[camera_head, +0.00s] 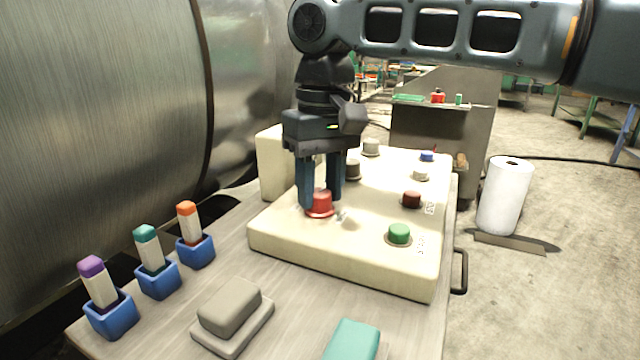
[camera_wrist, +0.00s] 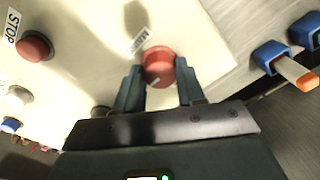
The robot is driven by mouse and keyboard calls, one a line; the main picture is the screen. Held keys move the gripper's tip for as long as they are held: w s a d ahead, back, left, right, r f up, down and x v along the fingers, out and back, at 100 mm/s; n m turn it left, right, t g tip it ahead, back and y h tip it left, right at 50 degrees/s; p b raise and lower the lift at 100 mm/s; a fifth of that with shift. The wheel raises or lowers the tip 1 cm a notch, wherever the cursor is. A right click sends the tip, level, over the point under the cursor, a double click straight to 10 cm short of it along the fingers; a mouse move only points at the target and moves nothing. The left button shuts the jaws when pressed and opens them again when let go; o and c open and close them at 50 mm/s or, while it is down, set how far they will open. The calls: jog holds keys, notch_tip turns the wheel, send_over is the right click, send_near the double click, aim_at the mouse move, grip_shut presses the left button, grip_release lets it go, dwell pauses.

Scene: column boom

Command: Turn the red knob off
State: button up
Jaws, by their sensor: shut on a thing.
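The red knob (camera_head: 320,203) sits on the near left part of the cream control panel (camera_head: 300,248). It also shows in the wrist view (camera_wrist: 158,66), with a pale mark on its face near the lower left. My gripper (camera_head: 322,198) points down over the panel, its two dark blue fingers on either side of the knob. In the wrist view my gripper (camera_wrist: 158,88) is shut on the red knob. A label (camera_wrist: 140,40) lies beside the knob; its text is too small to read fully.
A green button (camera_head: 399,233), a dark red button (camera_head: 411,199) and several other controls stand on the panel. Blue holders (camera_head: 110,315) with markers stand at the left. A grey block (camera_head: 230,306) and a teal block (camera_head: 352,341) lie in front.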

jog(key=shift+c, duration=1.2)
jog(key=shift+r+p, duration=0.1)
jog(key=shift+p, duration=0.4)
jog(key=n+p, duration=0.1)
jog(key=p, duration=0.2)
jog(key=shift+r+n, duration=0.2)
jog(key=shift+n, duration=0.2)
jog(key=n+p, duration=0.1)
jog(key=p, duration=0.2)
jog(key=shift+n, duration=0.3)
jog(key=n+p, duration=0.3)
jog(key=p, duration=0.2)
jog(key=shift+n, duration=0.3)
jog(key=n+p, duration=0.4)
jog(key=n, duration=0.1)
jog(key=shift+a+f+n, duration=0.1)
jog(key=shift+f+n, duration=0.1)
jog(key=shift+n, duration=0.1)
jog(key=n+p, duration=0.2)
jog(key=n, duration=0.3)
jog(key=shift+f+h, duration=0.1)
jog(key=shift+h, duration=0.2)
jog(key=shift+n, duration=0.3)
